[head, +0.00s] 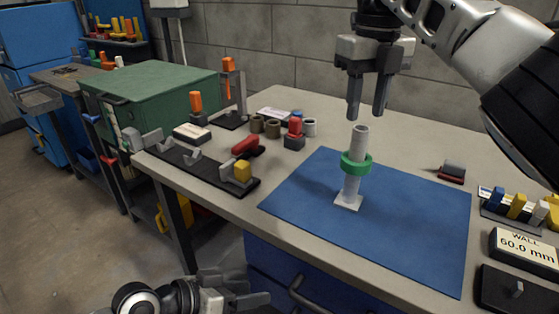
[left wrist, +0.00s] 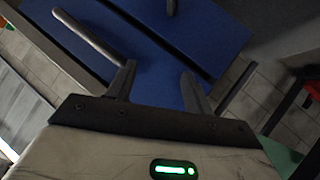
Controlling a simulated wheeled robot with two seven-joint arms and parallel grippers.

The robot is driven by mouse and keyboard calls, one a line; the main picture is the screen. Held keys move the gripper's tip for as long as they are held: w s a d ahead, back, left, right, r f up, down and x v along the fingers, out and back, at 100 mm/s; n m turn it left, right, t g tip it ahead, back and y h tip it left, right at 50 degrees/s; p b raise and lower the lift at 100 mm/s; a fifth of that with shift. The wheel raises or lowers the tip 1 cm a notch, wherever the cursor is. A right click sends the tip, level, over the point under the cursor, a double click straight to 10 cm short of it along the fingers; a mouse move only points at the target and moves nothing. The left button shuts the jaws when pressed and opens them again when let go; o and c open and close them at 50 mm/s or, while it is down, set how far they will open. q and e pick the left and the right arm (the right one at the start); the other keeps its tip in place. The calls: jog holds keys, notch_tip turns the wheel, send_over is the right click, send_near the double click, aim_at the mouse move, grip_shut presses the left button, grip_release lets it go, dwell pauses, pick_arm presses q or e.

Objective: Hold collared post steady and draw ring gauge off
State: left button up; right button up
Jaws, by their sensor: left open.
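The collared post (head: 351,185) is a pale grey cylinder on a small square foot, standing on the blue mat (head: 420,225) and leaning slightly in the picture. The green ring gauge (head: 356,164) is around the post, a little above mid-height. My right gripper (head: 366,113) points down above the post's top, its two fingers apart with nothing between them. My left gripper (head: 250,290) is low at the bottom edge, in front of the bench and below its top, away from the post. In the left wrist view its fingers (left wrist: 158,85) are apart and empty.
A black rail with a yellow block (head: 243,171) lies left of the mat. A red-topped block (head: 294,133) and short tubes (head: 273,128) stand behind it. A "WALL 60.0 mm" sign (head: 525,249) is at the right. Blue drawers (head: 290,270) are under the bench's front edge.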

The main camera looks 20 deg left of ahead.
pick_arm(q)
jog(key=w+a+r+m+g+h, duration=0.1)
jog(key=w+r+h, duration=0.1)
jog(key=r, duration=0.5)
jog(key=w+a+r+m+g+h, duration=0.1)
jog(key=w+a+r+h, duration=0.15)
jog(key=r, duration=0.45)
jog(key=m+t, duration=0.5)
send_near(353, 141)
jog(key=w+a+v, duration=0.1)
jog(key=v, duration=0.3)
jog(key=shift+h, duration=0.45)
jog(key=x, duration=1)
jog(key=f+x, duration=0.1)
jog(key=x, duration=0.4)
jog(key=shift+s+d, duration=0.1)
jog(key=shift+d, duration=0.5)
grip_shut()
grip_release()
